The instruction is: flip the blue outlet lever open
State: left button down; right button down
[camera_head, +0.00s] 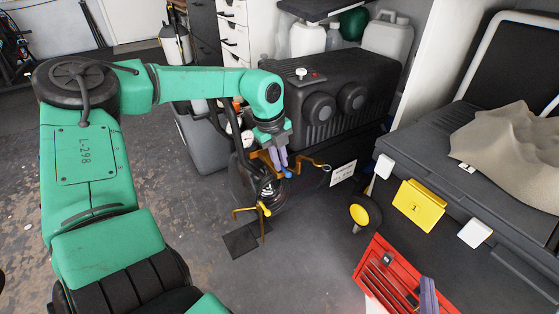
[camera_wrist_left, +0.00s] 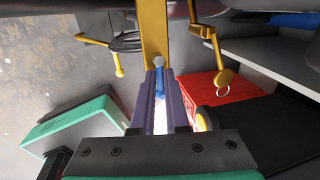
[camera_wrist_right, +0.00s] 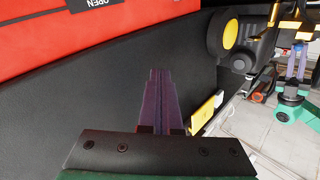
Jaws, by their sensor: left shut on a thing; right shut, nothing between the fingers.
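The blue outlet lever (camera_head: 288,173) shows low on the front of the dark compressor, among yellow brackets. In the left wrist view the lever (camera_wrist_left: 159,84) hangs below a round grey bolt head on a yellow bar (camera_wrist_left: 153,32). My left gripper (camera_head: 279,160) points down at it; in its wrist view the purple fingers (camera_wrist_left: 160,88) lie on both sides of the lever and are shut on it. The fingers hide part of the lever. My right gripper (camera_wrist_right: 154,80) is shut and empty; in the head view only its purple fingers (camera_head: 428,294) show at the bottom.
A red toolbox (camera_head: 388,272) stands beside my right gripper. A dark case (camera_head: 480,180) with a yellow latch (camera_head: 419,206) is on the right. A black hose coil (camera_head: 266,187) hangs left of the lever. A yellow-hubbed wheel (camera_head: 360,214) is right of it. Floor at left is free.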

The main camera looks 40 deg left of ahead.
jog(key=shift+f, duration=0.15)
pick_arm(q)
jog(key=c, duration=0.9)
grip_release()
pick_arm(e)
jog(key=shift+s+f, duration=0.25)
jog(key=shift+f, duration=0.15)
pick_arm(q)
jog(key=shift+r, duration=0.1)
